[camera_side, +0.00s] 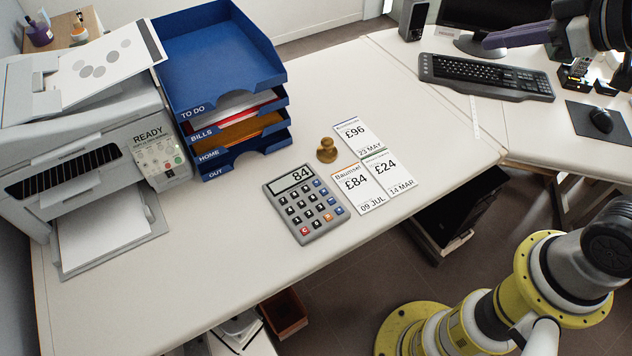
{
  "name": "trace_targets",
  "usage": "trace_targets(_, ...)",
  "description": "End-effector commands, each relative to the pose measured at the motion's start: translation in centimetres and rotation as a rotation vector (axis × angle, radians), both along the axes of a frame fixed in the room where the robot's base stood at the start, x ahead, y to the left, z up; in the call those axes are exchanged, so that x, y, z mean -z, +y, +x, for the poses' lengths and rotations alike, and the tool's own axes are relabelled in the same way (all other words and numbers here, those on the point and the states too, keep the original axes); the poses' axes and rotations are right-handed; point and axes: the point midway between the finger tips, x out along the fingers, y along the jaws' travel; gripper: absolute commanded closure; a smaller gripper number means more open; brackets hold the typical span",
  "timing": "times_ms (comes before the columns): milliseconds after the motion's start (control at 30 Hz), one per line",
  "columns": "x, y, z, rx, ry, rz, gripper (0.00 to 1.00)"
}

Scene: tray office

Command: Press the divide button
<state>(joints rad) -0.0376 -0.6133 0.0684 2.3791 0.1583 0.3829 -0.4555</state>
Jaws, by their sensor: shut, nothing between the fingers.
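A grey calculator (304,207) lies on the white desk near its front edge, with 84 on its display. It has dark number keys, a red C key, an orange key in the bottom row and a column of blue keys (323,192) on its right side. The key symbols are too small to tell which is divide. My gripper (487,42) is at the upper right, above the desk near the monitor and keyboard. Its long purple-grey fingers are shut and empty, pointing left. It is far from the calculator and touches nothing that I can see.
A brass stamp (327,151) stands just behind the calculator. Paper cards (374,177) lie to its right. A blue letter tray stack (217,60) and a printer (90,125) stand to the left. A keyboard (485,78) is at the right. Open desk lies between cards and keyboard.

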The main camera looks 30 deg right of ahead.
Motion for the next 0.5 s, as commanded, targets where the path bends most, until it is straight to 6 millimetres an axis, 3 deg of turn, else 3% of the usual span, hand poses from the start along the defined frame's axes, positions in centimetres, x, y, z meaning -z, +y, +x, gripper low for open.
trace_targets(100, -0.3, 1.6, 5.1, -0.073, -0.073, -0.050, 1.00)
trace_targets(267, 0.8, 3.8, 10.8, -0.134, -0.144, -0.120, 1.00)
trace_targets(500, 5.8, 7.7, 17.3, -0.199, -0.177, -0.230, 1.00)
